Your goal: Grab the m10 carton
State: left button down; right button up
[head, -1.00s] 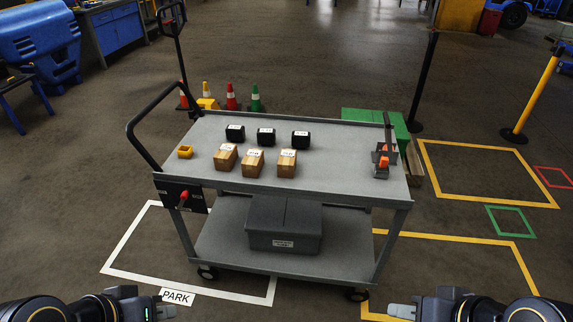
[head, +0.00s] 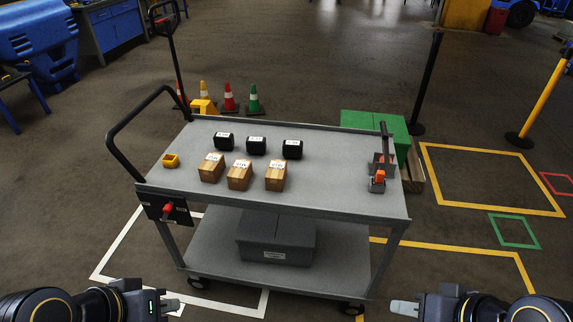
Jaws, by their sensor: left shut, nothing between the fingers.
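Three brown cartons with white top labels stand in a row on the grey cart's top: a left one (head: 211,170), a middle one (head: 239,177) and a right one (head: 275,178). Behind them stand three black blocks, also labelled: left (head: 224,142), middle (head: 256,146) and right (head: 292,149). The label print is too small to tell which is the m10 carton. My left gripper (head: 172,305) is low at the left, shut and empty, apart from the cart. My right gripper (head: 405,308) is low at the right, away from the cartons; its finger gap cannot be made out.
The cart top (head: 325,175) has free room right of the cartons. A yellow cup-like piece (head: 171,160) is at its left, and a grey fixture with an orange part (head: 379,176) at its right. A dark grey box (head: 275,240) sits on the lower shelf. Cones stand behind.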

aim_at(275, 178)
jog(key=i+l+u, duration=0.85)
jog(key=l, duration=0.3)
jog(key=u, duration=1.35)
